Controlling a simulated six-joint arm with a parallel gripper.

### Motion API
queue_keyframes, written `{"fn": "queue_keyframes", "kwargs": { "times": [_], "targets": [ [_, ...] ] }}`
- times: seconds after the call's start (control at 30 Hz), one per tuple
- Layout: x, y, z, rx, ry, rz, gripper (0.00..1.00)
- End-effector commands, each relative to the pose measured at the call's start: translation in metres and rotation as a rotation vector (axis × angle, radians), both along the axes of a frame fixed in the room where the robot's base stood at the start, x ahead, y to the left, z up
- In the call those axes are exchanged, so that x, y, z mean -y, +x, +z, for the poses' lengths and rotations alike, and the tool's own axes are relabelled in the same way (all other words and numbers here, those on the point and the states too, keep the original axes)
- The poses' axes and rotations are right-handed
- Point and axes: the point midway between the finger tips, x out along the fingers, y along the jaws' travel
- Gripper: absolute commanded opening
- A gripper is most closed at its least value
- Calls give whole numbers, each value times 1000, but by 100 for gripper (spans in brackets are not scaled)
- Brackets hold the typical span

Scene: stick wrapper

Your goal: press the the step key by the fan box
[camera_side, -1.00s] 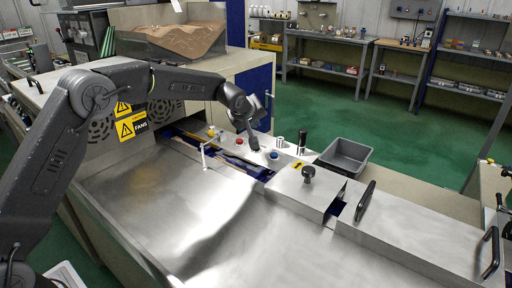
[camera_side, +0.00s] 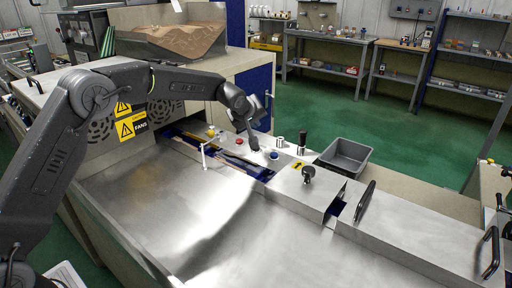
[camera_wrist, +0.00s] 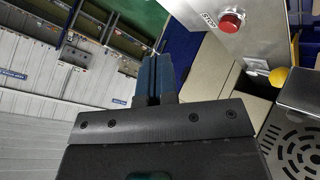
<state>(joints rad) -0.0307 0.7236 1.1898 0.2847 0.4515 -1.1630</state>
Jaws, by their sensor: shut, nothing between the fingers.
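The fan box (camera_side: 160,115) stands at the left with round grilles and yellow warning labels. Its grille (camera_wrist: 305,150) also shows at lower right in the wrist view. A yellow key (camera_side: 211,132) sits close by the fan box; it shows as a yellow ball (camera_wrist: 279,76) in the wrist view. A red button (camera_side: 239,141) is right of it, and shows at the top of the wrist view (camera_wrist: 230,21). A blue button (camera_side: 274,155) is farther right.
A grey bin (camera_side: 345,155) sits behind the panel at right. A black knob (camera_side: 308,174) and a dark upright cylinder (camera_side: 302,142) stand on the machine. A narrow channel (camera_side: 220,155) runs in front of the buttons. The wide metal top (camera_side: 150,200) is clear.

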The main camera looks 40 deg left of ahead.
Motion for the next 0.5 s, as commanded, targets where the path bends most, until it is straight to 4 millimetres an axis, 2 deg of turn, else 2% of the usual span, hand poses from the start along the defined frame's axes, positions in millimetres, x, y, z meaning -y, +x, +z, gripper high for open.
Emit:
{"fn": "queue_keyframes", "kwargs": {
  "times": [0.2,0.4,0.5],
  "targets": [
    [0,0,3,1,0,0,0],
    [0,1,34,4,0,1,0],
    [0,0,39,0,0,0,0]
  ]
}}
